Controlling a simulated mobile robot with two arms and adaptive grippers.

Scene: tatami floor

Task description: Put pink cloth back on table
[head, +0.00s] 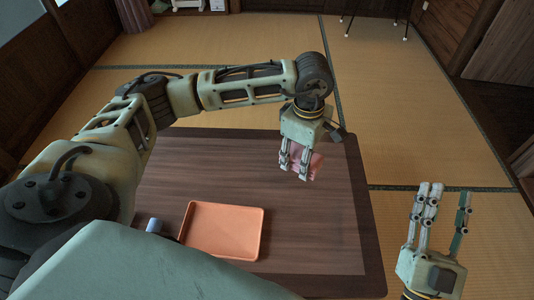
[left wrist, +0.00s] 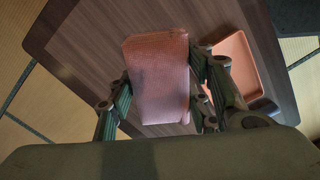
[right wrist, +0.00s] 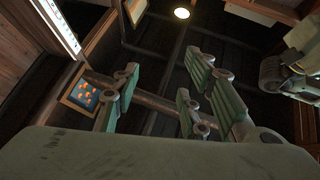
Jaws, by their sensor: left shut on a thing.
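The pink cloth (head: 317,164) is a small folded block in my left gripper (head: 293,172), over the far right part of the dark wooden table (head: 320,225). In the left wrist view the cloth (left wrist: 158,80) sits between the fingers of my left gripper (left wrist: 160,100), which are shut on it, with the table top (left wrist: 85,50) behind. I cannot tell whether the cloth touches the table. My right gripper (head: 440,215) is open and empty, right of the table, fingers pointing up; its spread fingers also show in the right wrist view (right wrist: 155,95).
An orange tray (head: 222,205) lies on the table's near left part, with a small grey-blue object (head: 154,225) beside it. The table top right of the tray is bare. Tatami floor (head: 410,140) surrounds the table. Thin black legs (head: 375,20) stand far back.

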